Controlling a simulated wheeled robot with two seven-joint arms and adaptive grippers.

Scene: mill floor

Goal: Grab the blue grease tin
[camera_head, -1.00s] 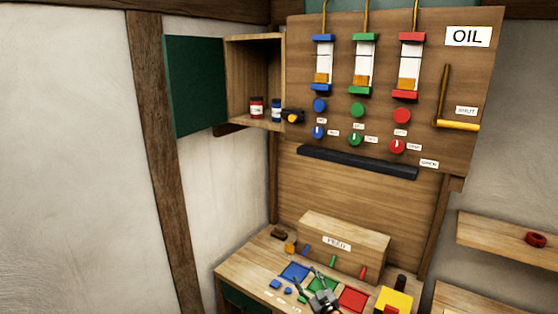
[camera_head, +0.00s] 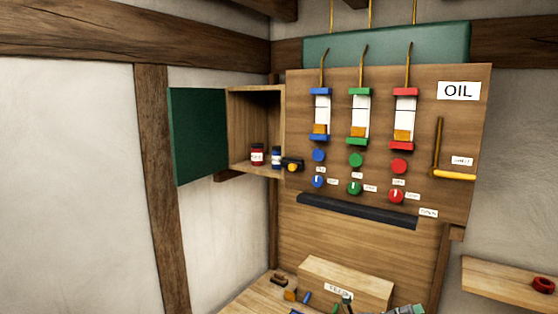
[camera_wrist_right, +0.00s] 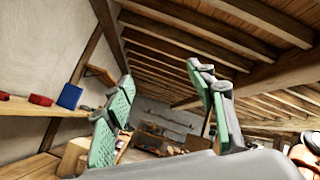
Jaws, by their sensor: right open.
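The blue grease tin (camera_head: 276,157) is a small blue jar with a pale label. It stands upright at the right front of the open wooden wall cabinet (camera_head: 236,130), just right of a red tin (camera_head: 257,154). My right gripper (camera_head: 348,304) shows only in part at the bottom edge of the head view, well below and right of the tin. In the right wrist view its green-padded fingers (camera_wrist_right: 162,80) are spread apart with nothing between them. My left gripper is not in view.
The cabinet's green door (camera_head: 198,136) stands open to the left. A black and yellow fitting (camera_head: 292,164) sits close right of the blue tin. The oil board (camera_head: 440,140) has a dark ledge (camera_head: 357,211). Below is a bench with a wooden box (camera_head: 345,279).

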